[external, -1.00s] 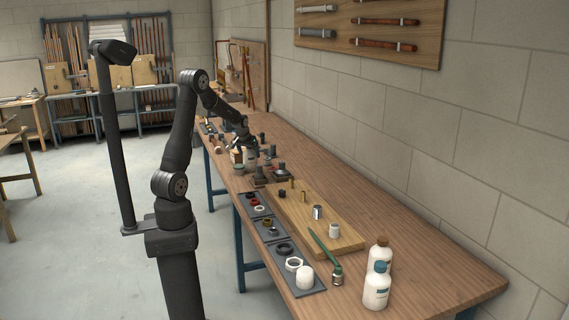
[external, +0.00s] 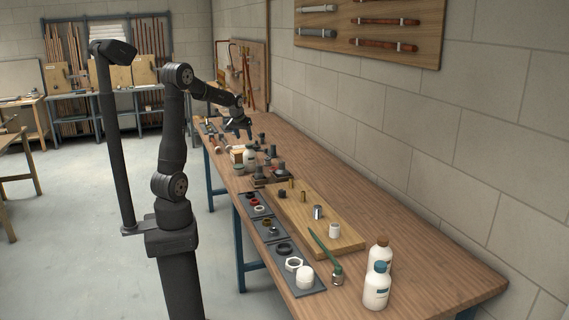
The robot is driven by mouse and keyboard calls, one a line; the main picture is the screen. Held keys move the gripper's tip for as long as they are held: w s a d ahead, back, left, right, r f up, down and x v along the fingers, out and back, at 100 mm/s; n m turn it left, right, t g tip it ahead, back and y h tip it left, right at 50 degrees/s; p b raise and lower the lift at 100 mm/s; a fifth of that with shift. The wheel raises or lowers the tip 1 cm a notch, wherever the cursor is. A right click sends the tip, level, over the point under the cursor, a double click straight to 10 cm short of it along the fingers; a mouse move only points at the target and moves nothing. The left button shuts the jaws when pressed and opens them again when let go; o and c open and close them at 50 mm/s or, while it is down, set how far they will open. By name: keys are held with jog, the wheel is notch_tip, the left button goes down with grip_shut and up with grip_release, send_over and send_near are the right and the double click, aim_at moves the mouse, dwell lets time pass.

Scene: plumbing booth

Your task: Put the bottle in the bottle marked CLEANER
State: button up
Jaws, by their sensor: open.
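Two large white bottles stand upright at the near right of the bench: one with a blue cap (external: 376,290) in front and one with a brown cap (external: 383,250) just behind it. Their labels are too small to read. A smaller white bottle (external: 250,158) stands far along the bench, beside an orange-and-white container (external: 237,156). I cannot tell which one bears the word CLEANER. My gripper (external: 238,135) is open and empty, pointing down above the far part of the bench, above and slightly behind the small white bottle and apart from it.
A wooden board (external: 345,240) with small fittings lies mid-bench, with grey trays (external: 312,286) of rings along its left. A green-handled brush (external: 323,250) leans across the board's near end. Dark fixtures (external: 260,180) stand between board and gripper. The bench's right side is clear.

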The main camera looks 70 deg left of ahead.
jog(key=n+t+h, duration=0.6)
jog(key=n+t, duration=0.9)
jog(key=n, duration=1)
send_near(249, 145)
jog(key=shift+w+d+r, duration=0.1)
jog(key=shift+w+d, duration=0.05)
jog(key=shift+w, duration=1.55)
jog(key=shift+w+d+f, duration=0.1)
jog(key=shift+w+d, duration=0.05)
jog(key=shift+w, duration=1.6)
jog(key=shift+w+d+r, duration=0.1)
jog(key=shift+w+d, duration=0.05)
jog(key=shift+w, duration=1.55)
